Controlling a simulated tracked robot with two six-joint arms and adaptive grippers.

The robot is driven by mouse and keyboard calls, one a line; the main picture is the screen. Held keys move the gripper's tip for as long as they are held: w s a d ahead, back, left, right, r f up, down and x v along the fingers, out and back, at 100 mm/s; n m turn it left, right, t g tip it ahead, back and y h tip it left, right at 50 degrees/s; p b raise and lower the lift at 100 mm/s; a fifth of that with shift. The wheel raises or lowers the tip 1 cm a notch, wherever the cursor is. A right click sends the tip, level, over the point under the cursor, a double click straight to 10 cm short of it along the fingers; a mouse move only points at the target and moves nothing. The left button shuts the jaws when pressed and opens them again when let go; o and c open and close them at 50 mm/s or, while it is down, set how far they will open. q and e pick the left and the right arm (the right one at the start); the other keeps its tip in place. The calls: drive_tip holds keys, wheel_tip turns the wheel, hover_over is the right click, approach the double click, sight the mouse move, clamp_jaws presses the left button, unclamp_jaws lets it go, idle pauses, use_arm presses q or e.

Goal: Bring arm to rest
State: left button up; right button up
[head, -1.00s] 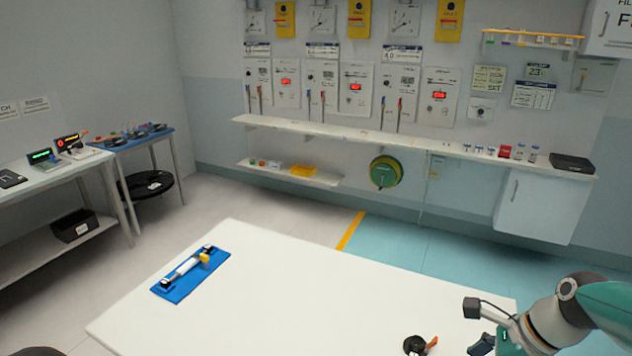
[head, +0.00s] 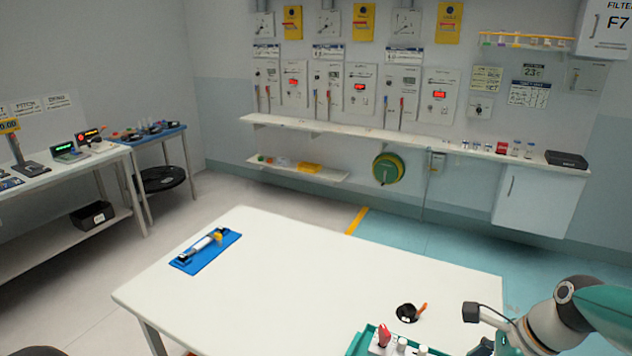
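My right arm (head: 545,325) comes in from the lower right corner, with a grey wrist and a teal link. Its gripper (head: 482,348) is only partly in view at the bottom edge, beside the white table (head: 330,280). Its fingers are cut off, so I cannot tell whether it is open or shut. My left gripper is not in view.
A blue mat (head: 190,263) with a white-and-yellow roller device lies at the table's left. A black spool (head: 407,313) with an orange handle lies near the right. A teal tray (head: 358,340) with small items sits at the front edge. The table's middle is clear.

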drive_tip(key=s+a+f+n+g+b, duration=0.25)
drive_tip(key=s+a+f+n, duration=0.3)
drive_tip(key=f, duration=0.85)
drive_tip(key=s+a+f+n+g+b, duration=0.1)
drive_tip(key=s+a+f+n+b, duration=0.35)
drive_tip(key=f, duration=0.85)
drive_tip(key=s+a+f+n+g+b, duration=0.15)
drive_tip(key=s+a+f+n, duration=0.3)
drive_tip(key=a+f, duration=0.65)
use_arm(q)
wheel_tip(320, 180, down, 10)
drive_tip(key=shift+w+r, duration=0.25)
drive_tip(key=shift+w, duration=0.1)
use_arm(e)
drive_tip(key=w+d+f+n+t, duration=0.3)
drive_tip(key=w+n, duration=0.2)
drive_tip(key=n, duration=0.2)
drive_tip(key=shift+d, duration=0.35)
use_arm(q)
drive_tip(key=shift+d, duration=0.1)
use_arm(e)
drive_tip(key=shift+f, duration=0.1)
